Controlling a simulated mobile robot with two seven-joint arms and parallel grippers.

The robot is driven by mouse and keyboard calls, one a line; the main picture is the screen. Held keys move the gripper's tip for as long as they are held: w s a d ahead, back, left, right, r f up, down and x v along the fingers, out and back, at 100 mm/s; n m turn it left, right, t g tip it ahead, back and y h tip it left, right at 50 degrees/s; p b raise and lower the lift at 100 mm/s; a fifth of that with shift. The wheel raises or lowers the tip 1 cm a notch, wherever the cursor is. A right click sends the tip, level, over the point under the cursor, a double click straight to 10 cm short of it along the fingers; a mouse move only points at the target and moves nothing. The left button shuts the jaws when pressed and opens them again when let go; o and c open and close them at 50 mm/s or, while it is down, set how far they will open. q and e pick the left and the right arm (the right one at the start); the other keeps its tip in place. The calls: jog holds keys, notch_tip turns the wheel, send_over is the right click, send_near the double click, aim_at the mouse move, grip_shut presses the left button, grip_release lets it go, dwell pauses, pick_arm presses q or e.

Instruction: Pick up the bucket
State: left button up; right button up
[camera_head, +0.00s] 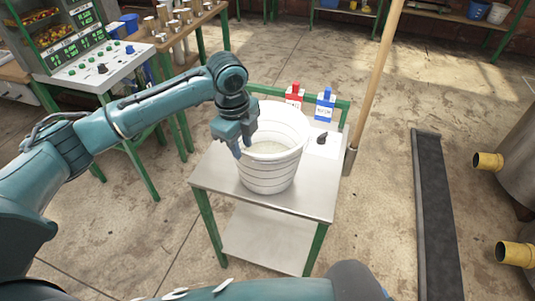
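The white ribbed bucket (271,172) stands upright on a small metal-topped cart (312,202) with a green frame. Pale contents show inside it. My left gripper (242,146) is at the bucket's left rim, pointing down. One finger shows at the outside of the wall; the other is largely hidden, so I cannot tell whether the rim is clamped. My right gripper is out of view.
A red bottle (294,96) and a blue bottle (325,106) stand behind the bucket, with a small dark item (322,138) near them. A wooden pole (376,82) rises at the cart's right. A control panel (100,62) stands at left.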

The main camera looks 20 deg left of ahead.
aim_at(246, 163)
pick_arm(q)
jog(key=shift+w+d+f, duration=0.15)
jog(key=shift+f, duration=1.6)
jog(key=shift+w+d+f, duration=0.1)
jog(key=shift+f, duration=1.6)
jog(key=shift+c, duration=0.6)
grip_shut()
jog(key=shift+w+r, duration=0.15)
jog(key=shift+r, duration=0.05)
